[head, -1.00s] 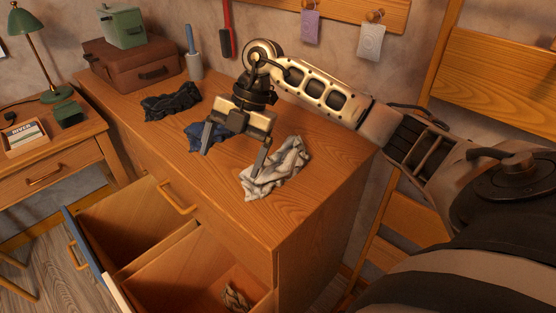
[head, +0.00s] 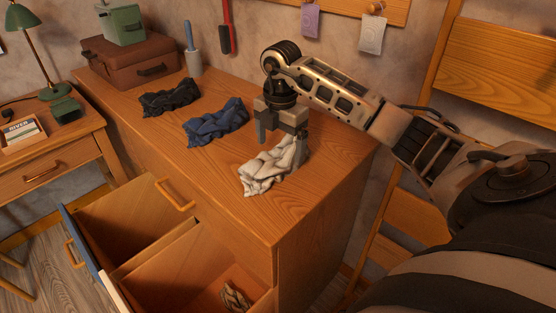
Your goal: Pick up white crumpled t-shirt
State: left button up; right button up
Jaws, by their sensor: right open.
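The white crumpled t-shirt (head: 266,175) lies on the wooden dresser top (head: 325,190), near its front right corner. My right gripper (head: 280,150) points down at the far end of the t-shirt. Its fingers are apart, one at the left and one by the right side of the cloth. The fingers hide part of the far end, and I cannot tell whether they touch it. My left gripper is not in view.
Dark blue (head: 216,123) and black (head: 170,98) crumpled cloths lie left of the t-shirt. A brown suitcase (head: 130,66) and a lint roller (head: 192,62) stand behind. Open drawers (head: 185,258) are below, with a crumpled cloth (head: 234,297) inside one.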

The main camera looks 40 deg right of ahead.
aim_at(279, 159)
notch_tip(279, 159, down, 5)
jog(key=shift+a+f, duration=0.1)
jog(key=shift+a, duration=0.05)
jog(key=c, duration=1.1)
jog(key=shift+c, duration=0.2)
